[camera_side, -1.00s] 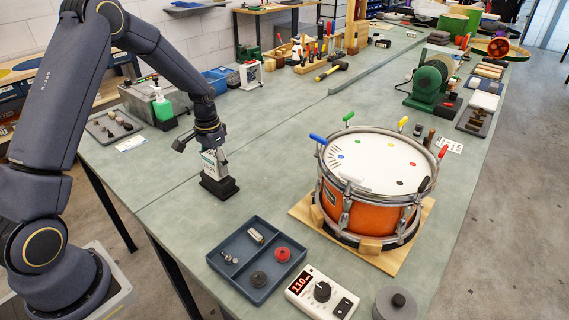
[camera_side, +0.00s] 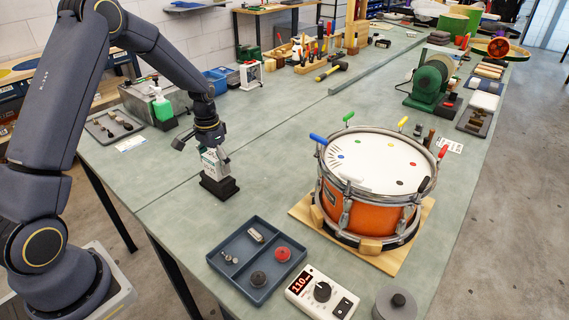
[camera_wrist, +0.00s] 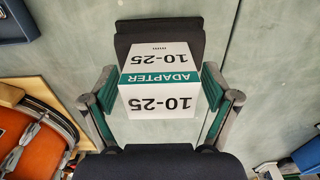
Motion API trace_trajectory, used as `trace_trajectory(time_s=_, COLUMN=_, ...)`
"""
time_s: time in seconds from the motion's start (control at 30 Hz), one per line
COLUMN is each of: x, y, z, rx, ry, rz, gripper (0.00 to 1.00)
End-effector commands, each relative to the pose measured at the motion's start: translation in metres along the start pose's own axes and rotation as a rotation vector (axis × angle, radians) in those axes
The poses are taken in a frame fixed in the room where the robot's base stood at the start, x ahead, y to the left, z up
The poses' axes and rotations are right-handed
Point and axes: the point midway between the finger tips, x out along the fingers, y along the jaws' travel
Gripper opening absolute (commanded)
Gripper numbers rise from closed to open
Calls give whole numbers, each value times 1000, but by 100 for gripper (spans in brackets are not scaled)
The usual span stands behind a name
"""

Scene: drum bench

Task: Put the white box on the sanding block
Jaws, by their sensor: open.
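The white box (camera_wrist: 160,80), with a green band and the words ADAPTER and 10-25, sits on the dark sanding block (camera_wrist: 128,38) in the wrist view. In the side view the white box (camera_side: 214,162) stands on top of the black sanding block (camera_side: 219,187), which lies on the bench. My gripper (camera_wrist: 158,98) is open, with one finger on each side of the box. In the side view my gripper (camera_side: 211,148) is just above and around the box and hides its upper part.
The orange drum (camera_side: 368,190) stands on a wooden board to the right. A divided tray (camera_side: 247,278) with small parts and a white tuner with a 110 display (camera_side: 322,292) lie in front. A soap bottle (camera_side: 162,104) stands behind at left. The bench around the block is clear.

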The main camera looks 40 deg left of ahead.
Motion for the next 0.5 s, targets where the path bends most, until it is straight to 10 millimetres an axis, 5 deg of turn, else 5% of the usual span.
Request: trace_trajectory(time_s=0.5, x=-103, y=0, z=-1, rx=-1, ry=4, rz=-1, gripper=87)
